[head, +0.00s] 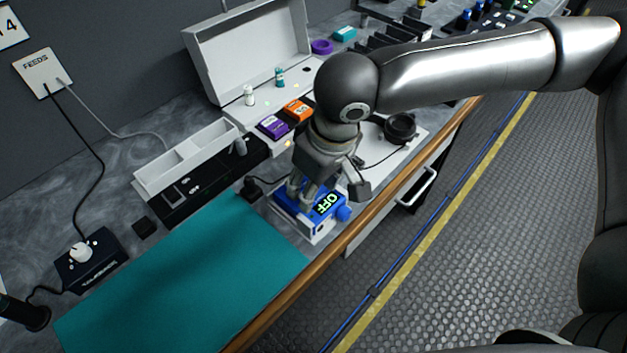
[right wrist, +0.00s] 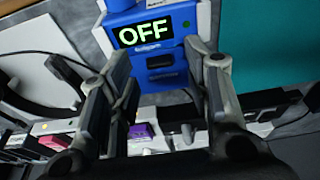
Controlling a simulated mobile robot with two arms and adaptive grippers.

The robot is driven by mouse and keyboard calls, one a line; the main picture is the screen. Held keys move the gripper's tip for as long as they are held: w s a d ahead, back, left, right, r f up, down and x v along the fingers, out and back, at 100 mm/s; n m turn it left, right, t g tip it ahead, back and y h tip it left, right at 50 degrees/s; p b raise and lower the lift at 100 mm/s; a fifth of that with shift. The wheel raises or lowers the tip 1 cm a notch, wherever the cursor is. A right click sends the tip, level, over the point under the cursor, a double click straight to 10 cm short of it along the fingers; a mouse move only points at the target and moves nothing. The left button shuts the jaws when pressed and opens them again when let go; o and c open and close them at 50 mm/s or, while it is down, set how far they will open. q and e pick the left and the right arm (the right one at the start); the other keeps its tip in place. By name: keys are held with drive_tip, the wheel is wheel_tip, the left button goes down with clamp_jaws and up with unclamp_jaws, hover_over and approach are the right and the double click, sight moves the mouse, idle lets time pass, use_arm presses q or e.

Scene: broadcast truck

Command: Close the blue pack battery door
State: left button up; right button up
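The blue pack (head: 284,200) sits on the bench at the right end of the teal mat. Its green OFF display (head: 327,204) is lit. In the right wrist view the blue pack (right wrist: 182,24) fills the upper middle, with the OFF display (right wrist: 148,33) and a dark rectangular recess (right wrist: 160,61) on its face. I cannot tell how the battery door stands. My right gripper (head: 318,192) is over the pack and hides part of it. In the wrist view its fingers (right wrist: 159,62) are apart, with nothing clearly held between them. My left gripper is not in view.
A purple pack (head: 273,127) and an orange pack (head: 298,111) lie behind the gripper. A white divided tray (head: 190,160) and an open white case (head: 245,55) stand at the back. The teal mat (head: 185,270) is clear. The wooden bench edge (head: 375,222) runs close in front.

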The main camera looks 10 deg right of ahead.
drive_tip(key=shift+r, duration=0.1)
drive_tip(key=v, duration=1.1)
drive_tip(key=shift+r, duration=0.4)
